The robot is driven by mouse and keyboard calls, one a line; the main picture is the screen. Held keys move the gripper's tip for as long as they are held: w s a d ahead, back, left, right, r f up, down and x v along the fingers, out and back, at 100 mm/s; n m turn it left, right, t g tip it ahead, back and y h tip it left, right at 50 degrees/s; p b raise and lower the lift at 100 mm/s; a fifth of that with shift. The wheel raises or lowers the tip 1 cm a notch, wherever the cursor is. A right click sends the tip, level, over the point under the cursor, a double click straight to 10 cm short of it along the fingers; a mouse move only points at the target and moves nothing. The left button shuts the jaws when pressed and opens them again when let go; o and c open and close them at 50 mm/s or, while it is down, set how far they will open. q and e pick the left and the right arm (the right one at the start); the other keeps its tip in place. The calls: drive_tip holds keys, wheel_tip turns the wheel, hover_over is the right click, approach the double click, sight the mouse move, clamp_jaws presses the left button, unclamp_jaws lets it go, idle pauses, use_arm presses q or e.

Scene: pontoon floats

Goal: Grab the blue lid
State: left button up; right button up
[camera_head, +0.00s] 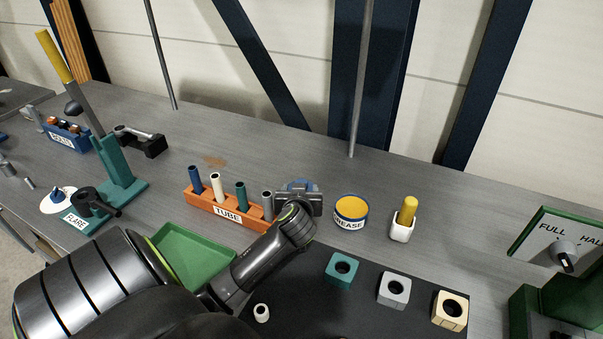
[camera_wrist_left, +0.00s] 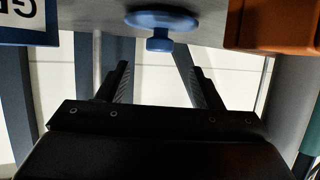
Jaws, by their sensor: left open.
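The blue lid (camera_wrist_left: 162,20) with its small knob (camera_wrist_left: 160,43) lies on the table between the grease tin and the tube rack in the left wrist view, which shows the scene upside down. In the head view only a bit of the blue lid (camera_head: 298,183) shows behind my left gripper (camera_head: 298,195). My left gripper, also seen in the left wrist view (camera_wrist_left: 160,80), is open. Its two fingers are apart with nothing between them, and the lid is beyond the fingertips. My right gripper is not in view.
The open yellow-topped grease tin (camera_head: 351,211) stands right of my gripper. The orange tube rack (camera_head: 226,210) holds several tubes just left of it. A white holder with a yellow stick (camera_head: 403,224) stands further right. A green tray (camera_head: 188,256) lies beside my arm.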

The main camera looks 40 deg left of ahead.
use_arm(q)
drive_tip(key=shift+f+p+x, duration=0.2)
drive_tip(key=shift+p+x, duration=0.5)
drive_tip(key=shift+x, duration=1.95)
drive_tip(key=shift+d, duration=0.1)
drive_tip(key=shift+c, duration=0.3)
drive_tip(key=c, duration=1)
